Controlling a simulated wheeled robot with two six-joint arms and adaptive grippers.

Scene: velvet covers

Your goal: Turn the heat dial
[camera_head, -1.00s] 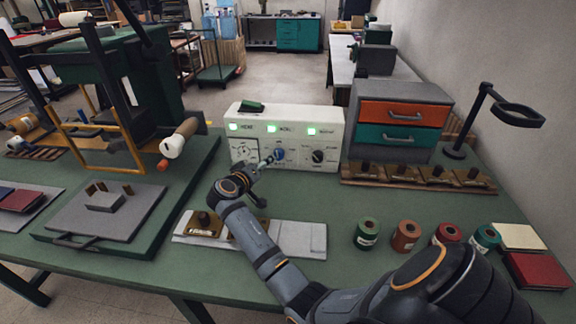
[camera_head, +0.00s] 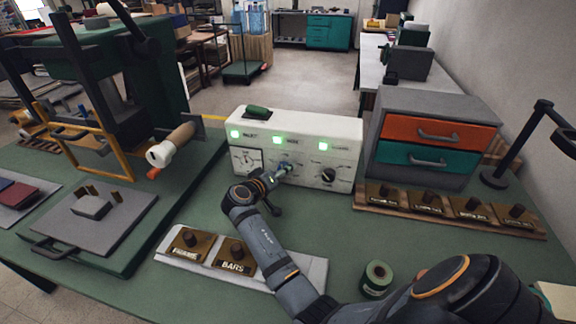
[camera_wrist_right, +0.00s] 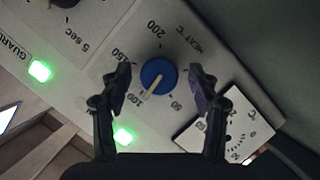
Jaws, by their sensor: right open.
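The heat dial (camera_wrist_right: 158,74) is a round blue knob on the front of a white control box (camera_head: 345,150). Its cream pointer lies near the 100 mark in the right wrist view. The dial also shows small in the head view (camera_head: 285,168), partly hidden by my right gripper. My right gripper (camera_wrist_right: 160,82) is open, with one dark finger on each side of the dial. Gaps show between fingers and knob, and I cannot tell how deep the fingertips reach. It also shows in the head view (camera_head: 276,175). My left gripper is out of view.
A black knob (camera_head: 327,174) sits right of the heat dial, and a white dial card (camera_head: 247,160) left of it. Three green lamps line the box. A press (camera_head: 165,155) stands left, a drawer unit (camera_head: 435,130) right. Brass blocks (camera_head: 237,254) lie in front.

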